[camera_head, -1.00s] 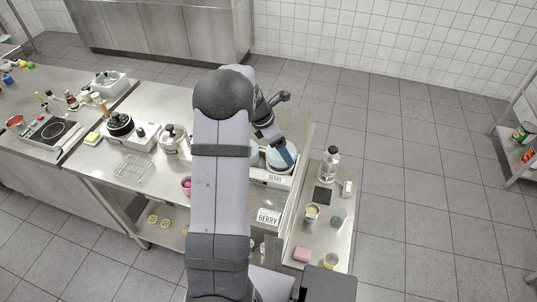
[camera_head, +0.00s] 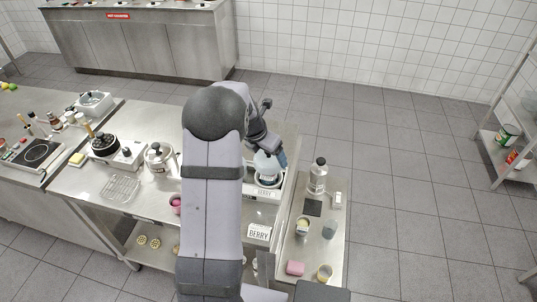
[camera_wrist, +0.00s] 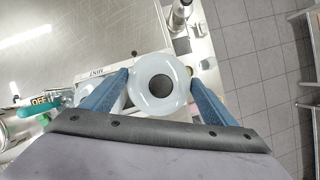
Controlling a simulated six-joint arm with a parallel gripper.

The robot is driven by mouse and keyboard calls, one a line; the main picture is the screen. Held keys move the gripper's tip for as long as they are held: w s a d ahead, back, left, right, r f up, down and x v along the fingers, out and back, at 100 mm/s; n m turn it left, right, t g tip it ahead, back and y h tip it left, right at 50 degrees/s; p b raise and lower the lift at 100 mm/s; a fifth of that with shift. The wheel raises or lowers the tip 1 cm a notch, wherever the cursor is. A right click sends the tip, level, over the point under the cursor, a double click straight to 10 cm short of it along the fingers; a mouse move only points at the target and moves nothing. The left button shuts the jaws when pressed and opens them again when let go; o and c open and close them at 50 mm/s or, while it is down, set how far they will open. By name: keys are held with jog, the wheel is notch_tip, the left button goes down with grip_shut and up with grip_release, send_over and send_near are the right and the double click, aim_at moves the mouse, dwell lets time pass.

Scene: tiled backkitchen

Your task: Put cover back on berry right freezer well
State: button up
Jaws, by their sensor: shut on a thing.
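A pale, round, translucent cover with a dark centre (camera_wrist: 160,83) sits between the blue fingers of my gripper (camera_wrist: 159,84) in the wrist view. My gripper (camera_head: 273,160) is shut on this cover, which also shows in the head view (camera_head: 264,165). There, the cover is at the white freezer unit (camera_head: 263,194) with a BERRY label on its front. A dark round ring, seemingly the well's opening (camera_head: 268,182), shows just below the cover. I cannot tell whether they touch. My arm hides the unit's left part.
A second BERRY sign (camera_head: 259,232) stands nearer on the counter.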

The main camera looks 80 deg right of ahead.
jog(key=shift+f+b, duration=2.15)
jog(key=shift+b, duration=0.15)
jog(key=shift+f, duration=0.85)
jog(key=shift+p, duration=0.45)
jog(key=shift+f+p, duration=0.15)
jog(key=shift+p, duration=0.5)
dwell(1.2)
jog(key=o, duration=1.1)
